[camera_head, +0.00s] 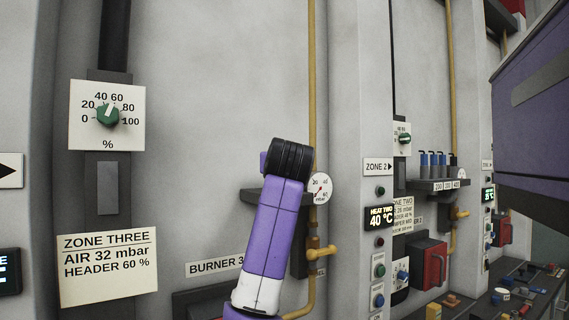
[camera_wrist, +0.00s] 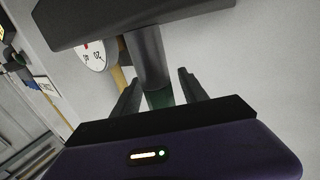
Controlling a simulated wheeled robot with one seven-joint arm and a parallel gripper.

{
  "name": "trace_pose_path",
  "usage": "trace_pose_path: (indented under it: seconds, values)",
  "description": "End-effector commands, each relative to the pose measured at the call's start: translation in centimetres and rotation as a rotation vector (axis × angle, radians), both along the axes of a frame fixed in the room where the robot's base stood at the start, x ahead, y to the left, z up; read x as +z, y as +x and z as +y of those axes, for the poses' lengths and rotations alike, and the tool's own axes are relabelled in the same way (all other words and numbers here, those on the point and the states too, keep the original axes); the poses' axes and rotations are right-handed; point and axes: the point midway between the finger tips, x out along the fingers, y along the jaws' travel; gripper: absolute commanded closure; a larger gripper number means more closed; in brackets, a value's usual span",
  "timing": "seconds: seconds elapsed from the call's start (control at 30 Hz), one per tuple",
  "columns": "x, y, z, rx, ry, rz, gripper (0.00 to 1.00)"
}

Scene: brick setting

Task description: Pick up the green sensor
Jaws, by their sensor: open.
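The green sensor (camera_wrist: 158,98) shows in the wrist view as a dark grey cylinder with a green band low on it. It stands upright in the picture, below a dark grey shelf or bracket (camera_wrist: 90,15). My gripper (camera_wrist: 157,76) is open, with one finger on each side of the cylinder. I cannot tell whether either finger touches it. In the head view my purple arm hides the sensor and my fingers. Part of a dark shelf (camera_head: 252,196) shows beside the arm there.
A round gauge (camera_head: 320,188) and a yellow pipe (camera_head: 312,90) stand close right of my arm. The gauge (camera_wrist: 95,53) is also near my fingers in the wrist view. Another shelf (camera_head: 438,185) holds several blue-topped sensors. A bench (camera_head: 500,300) with small parts is lower right.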

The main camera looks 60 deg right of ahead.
Motion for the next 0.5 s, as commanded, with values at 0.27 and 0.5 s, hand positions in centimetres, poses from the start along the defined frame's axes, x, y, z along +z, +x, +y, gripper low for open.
trace_pose_path:
  seconds: [0.27,0.5]
  values:
    - [-0.01,-0.02,0.04,0.0,0.0,0.0,0.87]
    - [0.04,-0.04,0.06,0.0,-0.001,0.0,1.0]
